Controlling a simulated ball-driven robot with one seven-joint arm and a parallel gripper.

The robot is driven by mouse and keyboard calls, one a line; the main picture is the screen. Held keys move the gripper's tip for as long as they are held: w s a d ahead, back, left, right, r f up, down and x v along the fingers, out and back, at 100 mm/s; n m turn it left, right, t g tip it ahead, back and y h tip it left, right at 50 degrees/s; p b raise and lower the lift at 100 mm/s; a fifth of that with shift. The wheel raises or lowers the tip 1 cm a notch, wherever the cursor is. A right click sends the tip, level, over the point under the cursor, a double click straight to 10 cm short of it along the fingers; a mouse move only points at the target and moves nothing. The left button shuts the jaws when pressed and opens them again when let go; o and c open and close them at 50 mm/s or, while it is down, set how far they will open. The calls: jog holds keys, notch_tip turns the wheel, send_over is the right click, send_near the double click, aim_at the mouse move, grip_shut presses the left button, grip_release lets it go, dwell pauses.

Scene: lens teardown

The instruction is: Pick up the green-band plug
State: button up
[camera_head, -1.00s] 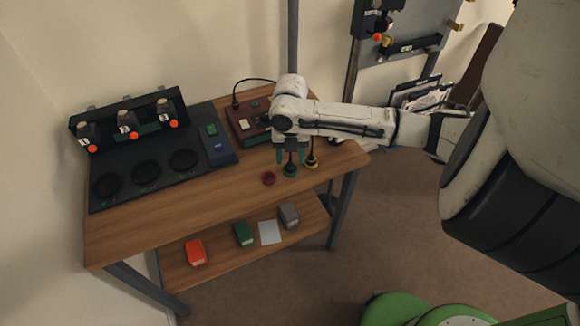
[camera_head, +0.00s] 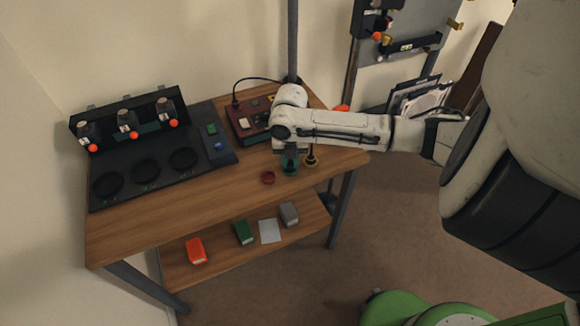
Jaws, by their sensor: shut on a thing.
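The green-band plug (camera_head: 290,171) stands on the right part of the wooden table. My gripper (camera_head: 290,163) is lowered over it from above and shut on it.
A yellow-based plug (camera_head: 310,160) stands close on the right, and a red round piece (camera_head: 268,177) lies just left. A dark red box (camera_head: 247,124) is behind. A black panel (camera_head: 130,182) with round recesses fills the table's left. The table's front strip (camera_head: 200,205) is clear.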

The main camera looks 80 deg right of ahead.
aim_at(290, 163)
grip_shut()
jog(key=shift+r, duration=0.45)
notch_tip(290, 163, up, 2)
jog(key=shift+r, duration=0.1)
jog(key=s+a+r+b, duration=0.1)
jog(key=s+a+r, duration=0.1)
jog(key=s+r, duration=0.3)
jog(key=s+a+r+b, duration=0.1)
jog(key=s+a+r, duration=0.1)
jog(key=s+r, duration=0.3)
jog(key=s, duration=0.3)
jog(key=shift+s+a, duration=0.15)
jog(key=shift+a, duration=0.2)
